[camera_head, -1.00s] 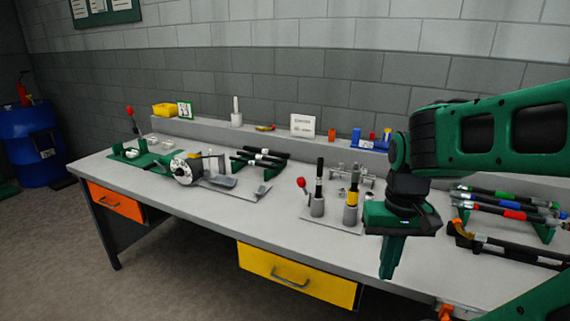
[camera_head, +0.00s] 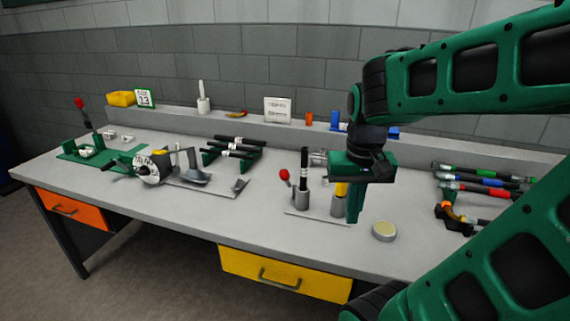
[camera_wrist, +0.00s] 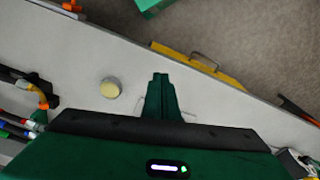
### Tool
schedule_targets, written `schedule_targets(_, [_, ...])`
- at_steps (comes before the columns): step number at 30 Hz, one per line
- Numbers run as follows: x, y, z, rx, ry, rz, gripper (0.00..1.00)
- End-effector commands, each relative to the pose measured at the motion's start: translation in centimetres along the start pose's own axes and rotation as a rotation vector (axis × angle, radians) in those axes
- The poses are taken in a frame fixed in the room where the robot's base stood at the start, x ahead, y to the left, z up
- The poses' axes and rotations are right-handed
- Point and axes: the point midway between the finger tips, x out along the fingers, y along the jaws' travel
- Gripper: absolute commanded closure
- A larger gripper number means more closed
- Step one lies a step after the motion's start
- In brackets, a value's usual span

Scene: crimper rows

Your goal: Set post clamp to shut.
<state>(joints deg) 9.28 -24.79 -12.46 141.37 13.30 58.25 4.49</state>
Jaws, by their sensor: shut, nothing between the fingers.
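What looks like the post clamp is a red-knobbed lever (camera_head: 285,175) at a grey cup (camera_head: 302,199) on a thin plate near the middle of the bench. A black tool with white bands (camera_head: 304,165) stands upright in that cup. The lever leans up and to the left; whether it is open or shut I cannot tell. My gripper (camera_head: 354,218) points down to the right of the clamp, with its fingers closed and empty. It partly hides a second cup (camera_head: 338,206) with a yellow-banded tool. The wrist view shows the closed fingertips (camera_wrist: 160,76) over the bench; the clamp is not clearly visible there.
A round tin with a pale top (camera_head: 384,231) sits right of my gripper. Crimpers (camera_head: 470,188) lie on a rack at the right. A second red-knobbed lever (camera_head: 80,103) stands on a green base at the far left. The bench's front strip is mostly clear.

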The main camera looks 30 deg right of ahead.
Motion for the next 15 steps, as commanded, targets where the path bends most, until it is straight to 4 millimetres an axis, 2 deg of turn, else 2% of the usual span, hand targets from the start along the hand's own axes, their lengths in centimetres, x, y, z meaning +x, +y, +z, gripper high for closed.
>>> schedule_targets(1, [-0.8,-1.1,-2.8,0.029,0.032,0.013,1.0])
schedule_targets(3, [-2.2,-2.8,-6.9,0.092,0.09,0.024,1.0])
schedule_targets(6, [-4.0,-5.7,-12.4,0.183,0.176,0.029,1.0])
schedule_targets(9, [-5.6,-8.9,-17.1,0.264,0.259,0.022,1.0])
schedule_targets(12, [-6.9,-11.7,-20.4,0.327,0.323,0.008,1.0])
schedule_targets(15, [-7.7,-13.7,-22.6,0.371,0.367,-0.006,1.0])
